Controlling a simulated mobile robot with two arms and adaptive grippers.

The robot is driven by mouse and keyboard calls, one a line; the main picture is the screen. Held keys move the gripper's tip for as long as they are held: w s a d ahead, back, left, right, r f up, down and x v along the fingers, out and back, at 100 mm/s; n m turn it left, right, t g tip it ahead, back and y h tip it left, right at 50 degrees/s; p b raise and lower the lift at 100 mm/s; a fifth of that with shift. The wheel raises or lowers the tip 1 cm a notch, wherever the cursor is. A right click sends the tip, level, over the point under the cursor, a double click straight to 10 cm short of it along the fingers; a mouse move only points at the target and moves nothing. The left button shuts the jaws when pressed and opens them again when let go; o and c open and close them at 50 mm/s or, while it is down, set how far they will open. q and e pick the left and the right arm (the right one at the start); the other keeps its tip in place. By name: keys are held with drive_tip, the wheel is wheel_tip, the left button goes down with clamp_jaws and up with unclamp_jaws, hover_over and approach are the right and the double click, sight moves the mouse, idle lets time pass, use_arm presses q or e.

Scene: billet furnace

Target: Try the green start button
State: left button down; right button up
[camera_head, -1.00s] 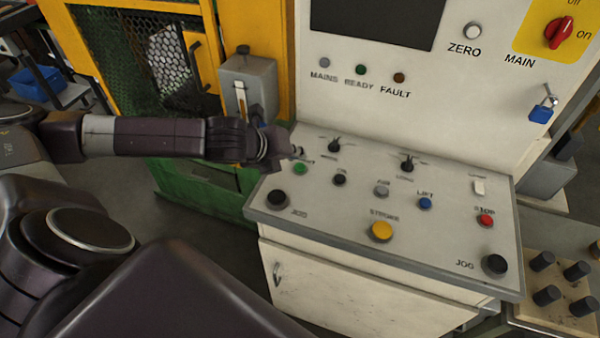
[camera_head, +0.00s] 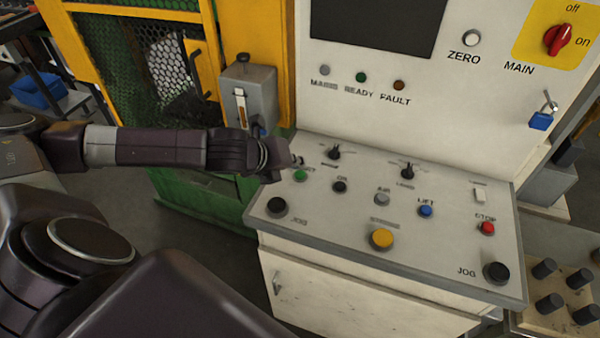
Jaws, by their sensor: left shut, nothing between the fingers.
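The green start button (camera_head: 300,175) sits at the upper left of the sloping control desk (camera_head: 350,215). Its label is partly covered and hard to read. My left arm reaches in from the left, and my left gripper (camera_head: 297,161) is shut and empty at the desk's left edge. Its tip is just behind the green button in the picture, very close to it. I cannot tell whether it touches the desk or the button. The button itself is visible. My right gripper is not in view.
A black button (camera_head: 340,186) is right of the green one, and a black JOG button (camera_head: 277,207) is in front. A black selector knob (camera_head: 334,152) stands behind. A grey lever box (camera_head: 250,92) is behind my gripper. The READY lamp (camera_head: 361,77) looks unlit.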

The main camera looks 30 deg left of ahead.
sight(298, 175)
use_arm(q)
drive_tip(key=shift+f, duration=0.15)
idle(0.4)
drive_tip(key=shift+f, duration=0.3)
drive_tip(key=shift+f, duration=0.45)
idle(0.8)
drive_tip(key=shift+r+p, duration=0.9)
drive_tip(key=shift+p, duration=0.25)
wheel_tip(298, 175, up, 5)
drive_tip(key=p, duration=0.6)
